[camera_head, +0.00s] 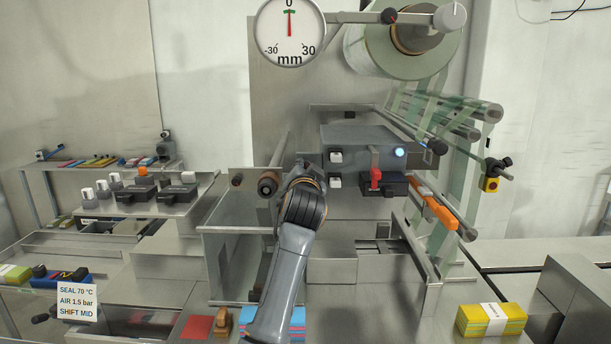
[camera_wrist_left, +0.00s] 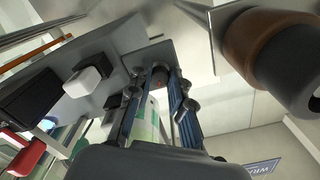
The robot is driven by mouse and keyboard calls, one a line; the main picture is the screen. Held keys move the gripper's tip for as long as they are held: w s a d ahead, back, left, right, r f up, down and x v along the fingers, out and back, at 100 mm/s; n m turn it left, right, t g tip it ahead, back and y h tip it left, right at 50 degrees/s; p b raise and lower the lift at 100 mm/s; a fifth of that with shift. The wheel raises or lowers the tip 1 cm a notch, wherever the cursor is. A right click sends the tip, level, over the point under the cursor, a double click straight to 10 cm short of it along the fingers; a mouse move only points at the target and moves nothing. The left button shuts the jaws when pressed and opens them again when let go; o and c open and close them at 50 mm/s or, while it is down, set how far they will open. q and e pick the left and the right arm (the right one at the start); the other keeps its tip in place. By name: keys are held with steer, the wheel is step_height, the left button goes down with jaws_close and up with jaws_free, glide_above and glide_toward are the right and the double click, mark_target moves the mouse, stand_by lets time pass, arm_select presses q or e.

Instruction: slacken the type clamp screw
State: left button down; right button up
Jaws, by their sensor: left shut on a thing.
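My left gripper (camera_head: 303,168) is at the left side of the grey machine head (camera_head: 355,140), its fingers mostly hidden behind my own wrist. In the left wrist view my left gripper (camera_wrist_left: 160,82) has its two blue-grey fingers closing on a small dark brown knob (camera_wrist_left: 160,69) in front of a grey plate. This knob looks like the clamp screw, but its shape is largely hidden by the fingertips. It is hidden in the head view. A red lever (camera_head: 375,172) stands on a black block (camera_head: 385,185) at the front of the head. My right gripper is not in view.
A brown roller (camera_head: 268,183) sits just left of my gripper; its end (camera_wrist_left: 280,60) looms large in the wrist view. White push buttons (camera_head: 335,157) are close on the right. A dial (camera_head: 289,30) above points near 0.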

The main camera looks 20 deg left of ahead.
arm_select(q)
steer(key=shift+f+n+b, duration=0.15)
steer(key=shift+n+b, duration=0.25)
steer(key=shift+n, duration=1.2)
steer(key=c, duration=1.2)
jaws_free()
steer(key=v, duration=0.7)
steer(key=shift+s, duration=0.2)
steer(key=shift+d, duration=0.1)
